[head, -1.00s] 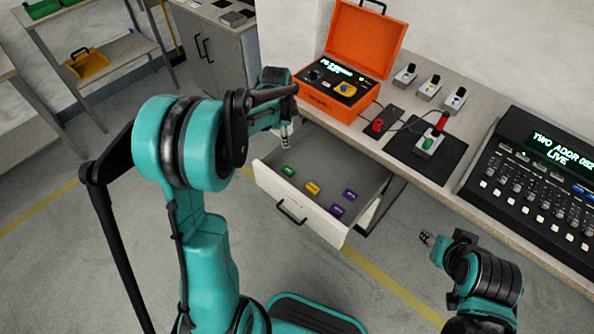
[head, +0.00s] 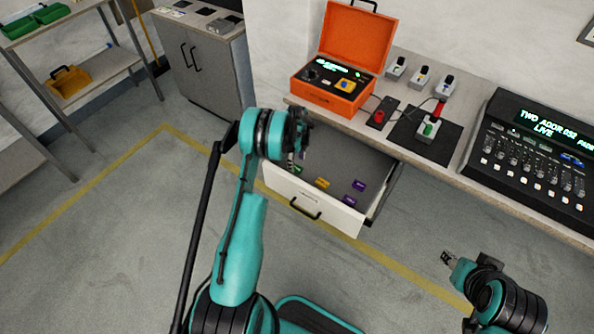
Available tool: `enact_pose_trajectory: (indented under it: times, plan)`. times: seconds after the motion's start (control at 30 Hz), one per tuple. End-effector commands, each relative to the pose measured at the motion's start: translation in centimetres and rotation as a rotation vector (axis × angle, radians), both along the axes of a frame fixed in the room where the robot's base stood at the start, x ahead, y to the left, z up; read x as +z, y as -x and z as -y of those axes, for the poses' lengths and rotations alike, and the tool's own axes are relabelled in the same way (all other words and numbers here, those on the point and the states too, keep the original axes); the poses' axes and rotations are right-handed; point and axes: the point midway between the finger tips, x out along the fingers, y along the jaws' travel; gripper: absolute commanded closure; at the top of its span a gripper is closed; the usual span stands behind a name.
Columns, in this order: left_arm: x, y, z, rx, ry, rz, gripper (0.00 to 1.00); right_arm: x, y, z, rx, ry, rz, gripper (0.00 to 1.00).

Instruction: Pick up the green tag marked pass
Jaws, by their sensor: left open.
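The green tag (head: 299,169) lies in the open drawer (head: 343,216), at its left end, partly hidden by my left gripper. A yellow tag (head: 322,183) and two purple tags (head: 360,184) lie to its right in the same drawer. The lettering on the tags is too small to read. My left gripper (head: 291,167) is open, pointing down over the drawer's left end, close beside the green tag. I cannot tell whether it touches the tag. My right gripper (head: 446,257) is empty, out over the floor at the lower right, and looks open.
An orange case (head: 335,98) stands open on the bench above the drawer. A black mat (head: 425,136) with a small device and a red plug lies to its right. A mixing console (head: 535,160) fills the bench's right end. The floor before the drawer is clear.

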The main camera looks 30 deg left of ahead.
Motion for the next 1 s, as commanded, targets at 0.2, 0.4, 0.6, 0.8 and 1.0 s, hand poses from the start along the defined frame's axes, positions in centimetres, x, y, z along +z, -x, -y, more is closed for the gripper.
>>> enact_pose_trajectory:
  times: [0.2, 0.4, 0.6, 0.8, 1.0]
  plan:
    - [-3.6, -0.6, -0.1, 0.001, 0.000, 0.000, 0.47, -1.9, 0.0, 0.0, 0.000, 0.000, 0.000, 0.60]
    - [-4.5, -0.6, -0.1, 0.001, 0.000, 0.001, 0.47, -2.1, 0.0, 0.0, 0.000, 0.000, 0.000, 0.60]
    - [-4.4, -0.6, -0.1, 0.001, 0.000, 0.001, 0.70, -2.0, 0.0, 0.0, 0.000, 0.000, 0.000, 0.60]
    - [-4.4, -0.6, -0.1, 0.001, 0.000, 0.001, 0.91, -2.0, 0.0, 0.0, 0.000, 0.000, 0.000, 0.60]
    - [-4.3, -0.6, -0.1, 0.001, 0.000, 0.001, 0.91, -2.0, 0.0, 0.0, 0.000, 0.000, 0.000, 0.60]
